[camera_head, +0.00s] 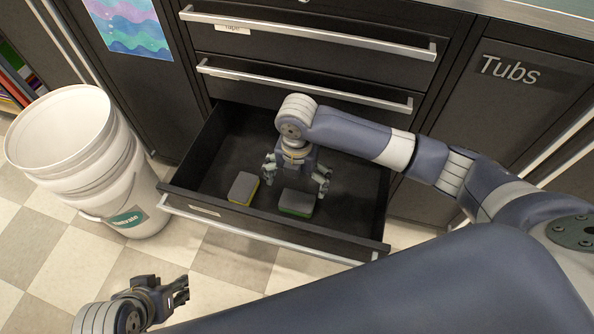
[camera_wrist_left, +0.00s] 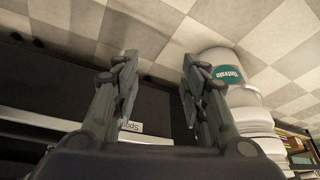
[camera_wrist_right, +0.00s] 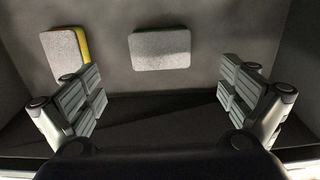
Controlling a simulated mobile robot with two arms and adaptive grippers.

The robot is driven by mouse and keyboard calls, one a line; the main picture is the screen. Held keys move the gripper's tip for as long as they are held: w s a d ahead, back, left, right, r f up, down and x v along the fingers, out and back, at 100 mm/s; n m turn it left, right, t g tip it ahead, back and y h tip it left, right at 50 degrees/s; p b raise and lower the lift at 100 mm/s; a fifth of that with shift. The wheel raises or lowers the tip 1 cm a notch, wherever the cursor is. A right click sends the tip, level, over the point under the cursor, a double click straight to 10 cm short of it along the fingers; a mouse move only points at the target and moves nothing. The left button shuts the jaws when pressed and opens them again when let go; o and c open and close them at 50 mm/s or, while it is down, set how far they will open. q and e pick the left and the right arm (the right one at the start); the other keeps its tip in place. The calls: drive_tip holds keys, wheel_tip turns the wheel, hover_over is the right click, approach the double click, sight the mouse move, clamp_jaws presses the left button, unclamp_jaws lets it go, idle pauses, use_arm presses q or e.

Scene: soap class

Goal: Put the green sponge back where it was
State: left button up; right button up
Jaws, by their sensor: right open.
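The green sponge (camera_head: 297,203), with a grey top and green lower part, lies flat in the open drawer (camera_head: 222,160). In the right wrist view its grey top (camera_wrist_right: 160,50) shows, ahead of the fingers and between them. My right gripper (camera_head: 296,176) is open and empty inside the drawer, just behind and above the green sponge. It also shows in the right wrist view with its fingers (camera_wrist_right: 160,97) wide apart. My left gripper (camera_head: 183,290) is outside, in front of the drawer; the left wrist view shows it open and empty (camera_wrist_left: 157,75).
A yellow sponge (camera_head: 243,188) with a grey top lies left of the green one in the drawer. A white bucket (camera_head: 130,195) stands left of the drawer. Closed drawers with metal handles (camera_head: 300,85) are above. A cabinet labelled Tubs (camera_head: 510,110) is at right.

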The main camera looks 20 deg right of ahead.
use_arm(q)
drive_tip(key=shift+s+a+r+g+p, duration=0.15)
drive_tip(key=shift+s+g+p, duration=0.1)
drive_tip(key=shift+s, duration=0.25)
drive_tip(key=shift+s+a+f+g+p, duration=0.15)
drive_tip(key=shift+s+g, duration=0.1)
drive_tip(key=shift+s, duration=0.25)
use_arm(e)
wheel_tip(320, 180, up, 3)
drive_tip(key=shift+r, duration=0.1)
use_arm(q)
drive_tip(key=shift+r, duration=0.15)
